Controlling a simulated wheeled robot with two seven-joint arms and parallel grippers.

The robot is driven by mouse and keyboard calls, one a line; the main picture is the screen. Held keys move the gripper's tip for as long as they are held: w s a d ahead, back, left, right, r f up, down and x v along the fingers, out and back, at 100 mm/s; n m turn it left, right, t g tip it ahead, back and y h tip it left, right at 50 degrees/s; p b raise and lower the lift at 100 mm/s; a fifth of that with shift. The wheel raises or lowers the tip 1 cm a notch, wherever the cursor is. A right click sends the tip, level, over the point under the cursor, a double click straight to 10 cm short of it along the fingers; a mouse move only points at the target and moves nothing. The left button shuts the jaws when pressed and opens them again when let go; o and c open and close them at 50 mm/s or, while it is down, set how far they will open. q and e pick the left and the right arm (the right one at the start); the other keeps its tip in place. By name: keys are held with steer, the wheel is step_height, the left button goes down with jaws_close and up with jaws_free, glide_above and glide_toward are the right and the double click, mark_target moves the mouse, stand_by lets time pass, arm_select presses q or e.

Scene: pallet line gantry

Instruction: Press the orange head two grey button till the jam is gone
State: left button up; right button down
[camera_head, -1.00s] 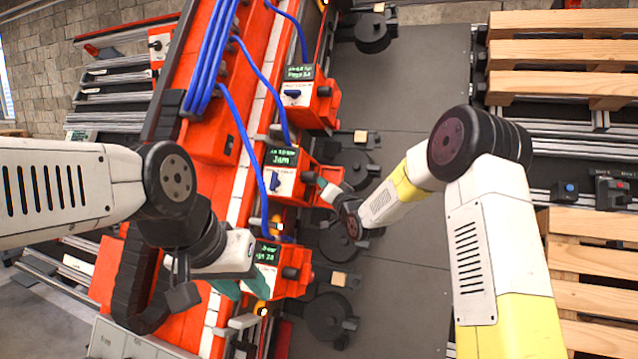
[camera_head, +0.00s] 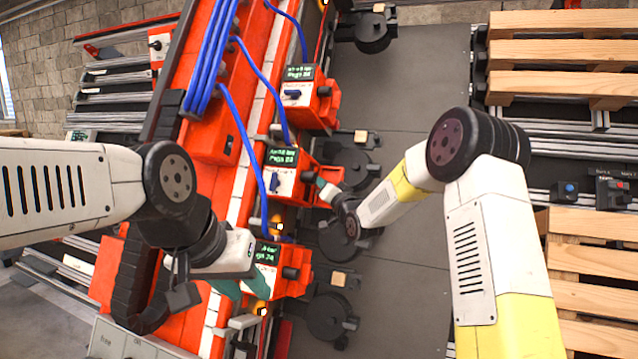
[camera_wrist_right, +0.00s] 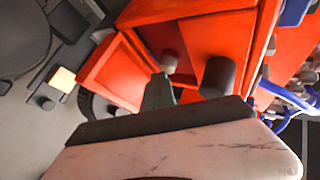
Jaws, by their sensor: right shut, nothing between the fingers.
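The middle orange head (camera_head: 290,190) has a small screen (camera_head: 282,157) with two lines of text, apparently ending in a "Pegs" count; it does not read "Jam". My right gripper (camera_head: 322,184) is shut and empty at this head's right side, by its open orange box. In the right wrist view its fingertips (camera_wrist_right: 160,80) are just below a short grey button (camera_wrist_right: 170,60); I cannot tell if they touch. A bigger dark cylinder (camera_wrist_right: 217,76) sticks out beside it. My left gripper (camera_head: 242,286) is open, its teal fingers apart by the lowest orange head (camera_head: 290,260).
Another orange head (camera_head: 322,105) stands above the middle one. Blue hoses (camera_head: 240,120) run along the red gantry. Dark round parts (camera_head: 330,315) line its right side. Wooden pallets (camera_head: 560,55) lie at the right. The grey floor strip (camera_head: 425,80) is clear.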

steer(key=shift+s+d, duration=0.25)
steer(key=shift+d, duration=0.4)
steer(key=shift+d, duration=0.15)
steer(key=shift+s+d, duration=0.25)
steer(key=shift+d, duration=0.5)
steer(key=shift+s+d, duration=0.3)
steer(key=shift+d, duration=0.45)
steer(key=shift+s+d, duration=0.25)
steer(key=shift+d, duration=0.5)
